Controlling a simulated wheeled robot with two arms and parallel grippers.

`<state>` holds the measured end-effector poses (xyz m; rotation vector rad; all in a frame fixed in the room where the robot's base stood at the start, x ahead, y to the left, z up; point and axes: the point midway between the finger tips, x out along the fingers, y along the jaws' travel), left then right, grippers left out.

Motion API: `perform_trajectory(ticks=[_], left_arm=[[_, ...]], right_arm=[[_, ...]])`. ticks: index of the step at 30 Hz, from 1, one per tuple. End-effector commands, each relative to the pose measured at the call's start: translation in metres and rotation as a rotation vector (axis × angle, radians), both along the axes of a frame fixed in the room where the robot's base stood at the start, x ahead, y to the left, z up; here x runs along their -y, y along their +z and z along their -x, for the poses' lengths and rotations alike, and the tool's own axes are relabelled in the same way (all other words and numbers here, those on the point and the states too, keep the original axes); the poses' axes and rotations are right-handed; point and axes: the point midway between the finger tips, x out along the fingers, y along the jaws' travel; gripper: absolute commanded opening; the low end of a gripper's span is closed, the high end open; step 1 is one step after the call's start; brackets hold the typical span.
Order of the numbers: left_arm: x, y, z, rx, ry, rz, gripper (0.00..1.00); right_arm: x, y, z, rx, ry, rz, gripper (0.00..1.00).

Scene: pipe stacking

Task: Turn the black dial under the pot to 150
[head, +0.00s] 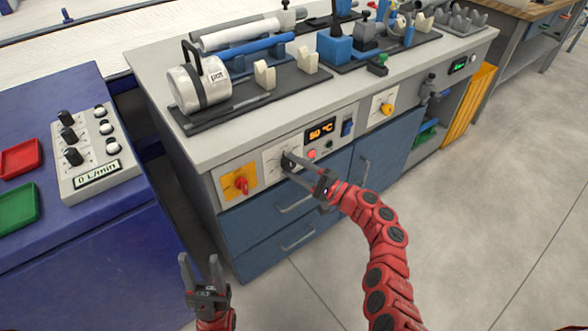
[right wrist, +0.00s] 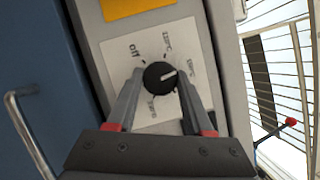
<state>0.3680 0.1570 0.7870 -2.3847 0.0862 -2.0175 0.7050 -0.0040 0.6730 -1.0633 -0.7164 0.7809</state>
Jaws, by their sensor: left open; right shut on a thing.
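The black dial (right wrist: 160,76) sits on a white plate on the bench front, with "Off" and small temperature marks around it. Its white pointer line points right and slightly up in the right wrist view, away from "Off". In the head view the dial is mostly hidden by my right gripper (head: 290,163), whose fingers also show in the right wrist view (right wrist: 158,80), one on each side of the dial, shut on it. The orange display (head: 321,131) beside it reads 50 °C. The silver pot (head: 199,84) lies on the bench above. My left gripper (head: 203,272) is open and empty, low in front.
A red knob on a yellow plate (head: 240,182) is left of the dial. A red button (head: 311,154) and a blue switch (head: 347,128) are to its right. Drawers with handles (head: 297,204) are below. A blue table (head: 85,262) with a flow panel stands left. Floor on the right is clear.

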Motion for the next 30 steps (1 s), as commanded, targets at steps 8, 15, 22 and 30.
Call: perform_trajectory(ticks=[8,15,22,30], left_arm=[[0.0,-0.0054,0.0,0.0,0.0,0.0,0.5],[0.0,-0.0064,0.0,0.0,0.0,0.0,0.5],[0.0,-0.0064,0.0,0.0,0.0,0.0,0.5],[0.0,-0.0063,-0.0001,0.0,0.0,0.0,0.5]], right_arm=[[0.0005,-0.0013,-0.0002,-0.073,-0.002,-0.101,0.0],[0.0007,-0.0011,-0.0001,-0.097,-0.002,-0.134,0.0],[0.0008,-0.001,-0.0001,-0.099,-0.003,-0.136,0.0],[0.0006,-0.0011,-0.0001,-0.099,-0.002,-0.136,0.71]])
